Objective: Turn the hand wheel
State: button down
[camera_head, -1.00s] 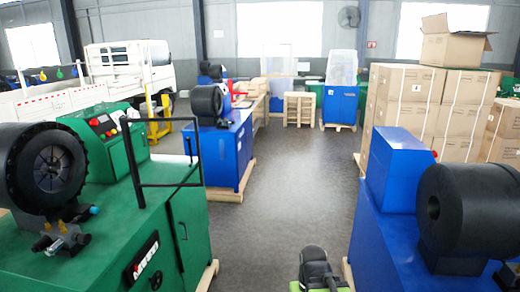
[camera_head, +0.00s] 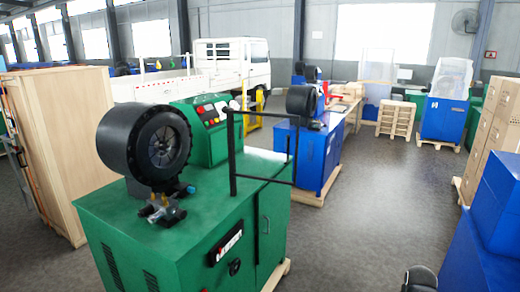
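A small black hand wheel (camera_head: 234,267) sits on the front face of the green crimping machine (camera_head: 190,238), low down. It is just below a dark panel with light marks (camera_head: 230,242). The machine stands left of centre in the head view and carries a large black crimping head on top. A dark rounded part of my own arm shows at the bottom edge, right of centre, well apart from the hand wheel. My gripper's fingers are not in view.
A black rail (camera_head: 258,178) rises from the green machine's top. Blue machines stand behind (camera_head: 312,155) and at the right edge (camera_head: 485,240). Grey floor (camera_head: 360,215) is clear between the rows.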

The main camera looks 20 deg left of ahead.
aim_at(233, 265)
jog(key=z, duration=0.05)
jog(key=i, duration=5)
jog(key=z, duration=4.75)
jog(key=i, duration=0.15)
jog(key=z, duration=2.85)
